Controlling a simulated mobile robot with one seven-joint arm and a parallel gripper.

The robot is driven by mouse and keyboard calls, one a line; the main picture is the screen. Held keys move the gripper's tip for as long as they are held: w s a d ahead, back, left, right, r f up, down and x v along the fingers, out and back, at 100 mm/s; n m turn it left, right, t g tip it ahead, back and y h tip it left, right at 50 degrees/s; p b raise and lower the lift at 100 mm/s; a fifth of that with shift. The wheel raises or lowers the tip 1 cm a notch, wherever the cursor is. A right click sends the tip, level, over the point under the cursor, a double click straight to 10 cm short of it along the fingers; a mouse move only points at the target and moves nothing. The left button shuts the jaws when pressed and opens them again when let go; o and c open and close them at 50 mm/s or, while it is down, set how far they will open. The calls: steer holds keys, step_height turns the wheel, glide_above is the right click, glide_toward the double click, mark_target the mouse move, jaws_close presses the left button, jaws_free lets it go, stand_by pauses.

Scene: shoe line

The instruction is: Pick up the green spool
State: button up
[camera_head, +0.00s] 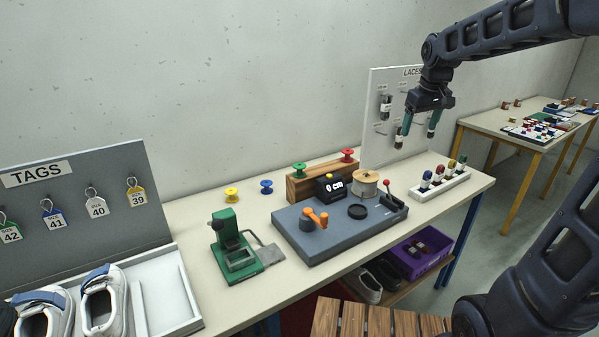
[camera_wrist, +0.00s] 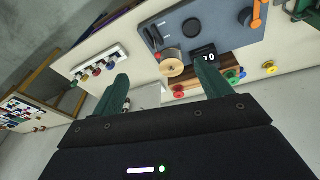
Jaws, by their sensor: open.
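The green spool (camera_head: 299,169) sits on the left end of a wooden block (camera_head: 296,190) at the back of the table. In the wrist view a small green spool (camera_wrist: 231,75) shows just right of one finger. My gripper (camera_head: 417,135) is open and empty, high above the table's right part, in front of the laces board. It is to the right of the green spool and well apart from it. In the wrist view the two green fingers (camera_wrist: 160,72) stand wide apart with nothing held between them.
A red spool (camera_head: 347,155) sits on the block's right end. Yellow (camera_head: 231,195) and blue (camera_head: 266,187) spools stand left of it. The measuring machine (camera_head: 340,234) is in front of the block. The laces board (camera_head: 378,125) rises behind my gripper.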

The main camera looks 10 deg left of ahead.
steer(key=w+a+f+n, duration=0.2)
steer(key=w+a+n, duration=0.1)
steer(key=w+a, duration=0.55)
steer(key=n+g, duration=0.3)
steer(key=n, duration=0.3)
glide_toward(300, 165)
steer(key=shift+a+f+h, duration=0.1)
steer(key=shift+f+h, duration=0.05)
steer(key=shift+h, duration=0.15)
steer(key=shift+a+f+n, duration=0.3)
steer(key=shift+a+f, duration=0.05)
steer(key=shift+f, duration=0.1)
step_height(300, 165, down, 5)
steer(key=shift+r, duration=0.1)
steer(key=shift+s+d+f, duration=0.1)
steer(key=shift+f, duration=1.3)
steer(key=shift+s+d+f, duration=0.1)
steer(key=shift+d+f, duration=0.05)
steer(key=shift+f, duration=1.25)
steer(key=c, duration=1.1)
steer(key=shift+o, duration=0.2)
steer(key=shift+r, duration=0.15)
